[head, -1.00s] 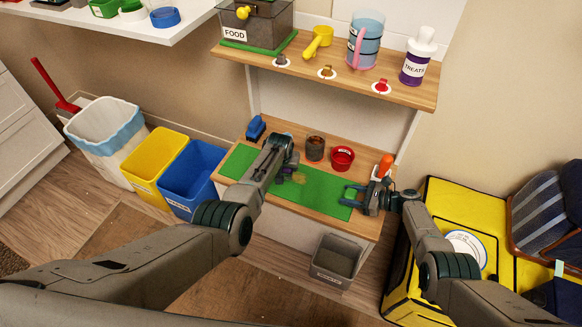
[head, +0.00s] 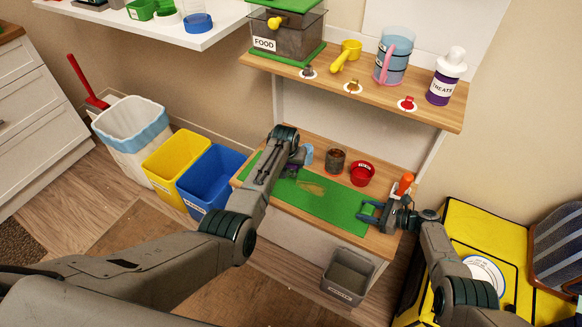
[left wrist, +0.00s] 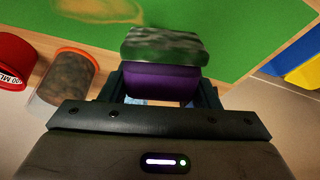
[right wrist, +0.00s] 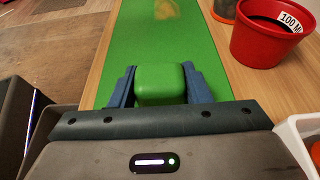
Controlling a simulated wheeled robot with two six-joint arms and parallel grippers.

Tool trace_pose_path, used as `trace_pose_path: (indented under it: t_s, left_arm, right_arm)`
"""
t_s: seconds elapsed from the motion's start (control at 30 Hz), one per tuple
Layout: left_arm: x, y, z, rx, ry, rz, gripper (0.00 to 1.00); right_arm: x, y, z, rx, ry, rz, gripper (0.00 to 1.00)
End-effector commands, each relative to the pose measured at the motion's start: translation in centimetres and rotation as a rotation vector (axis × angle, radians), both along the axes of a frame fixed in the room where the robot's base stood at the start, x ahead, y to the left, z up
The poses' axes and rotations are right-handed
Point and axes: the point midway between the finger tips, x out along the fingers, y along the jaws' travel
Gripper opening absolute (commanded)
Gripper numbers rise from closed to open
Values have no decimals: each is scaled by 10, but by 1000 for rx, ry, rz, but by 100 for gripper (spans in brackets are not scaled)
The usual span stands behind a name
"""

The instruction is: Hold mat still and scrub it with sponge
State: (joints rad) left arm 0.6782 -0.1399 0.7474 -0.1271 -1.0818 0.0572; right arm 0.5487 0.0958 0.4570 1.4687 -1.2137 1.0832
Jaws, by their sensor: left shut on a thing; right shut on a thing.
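The green mat (head: 335,208) lies flat on the lower wooden shelf, with a yellow-brown stain (head: 311,187) on it. The stain also shows in the left wrist view (left wrist: 105,10). My left gripper (head: 297,165) is shut on a purple sponge (left wrist: 162,83) with a dark grey-green scrub layer. It is at the mat's left part, beside the stain; whether the sponge touches the mat is unclear. My right gripper (head: 368,212) is at the mat's right end, shut on a green block (right wrist: 160,84) at the mat; whether they are joined is unclear.
A dark cup (head: 335,161) and a red bowl (head: 362,173) stand behind the mat. An orange-topped item (head: 405,184) is beside my right gripper. Yellow (head: 178,158) and blue (head: 210,180) bins stand left; a grey bin (head: 347,278) is below. The upper shelf (head: 370,93) overhangs.

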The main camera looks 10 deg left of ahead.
Motion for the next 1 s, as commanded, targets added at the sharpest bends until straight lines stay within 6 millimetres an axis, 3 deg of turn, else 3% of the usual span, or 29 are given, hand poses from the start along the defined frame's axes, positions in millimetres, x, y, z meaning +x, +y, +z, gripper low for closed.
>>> trace_pose_path:
  t_s: [0.4,1.0]
  left_arm:
    - [0,0,32,0,-2,1,25]
    - [0,0,33,0,-1,1,25]
  right_arm:
    - [-3,-1,-4,-4,6,0,4]
    - [-3,-1,-4,-4,6,0,4]
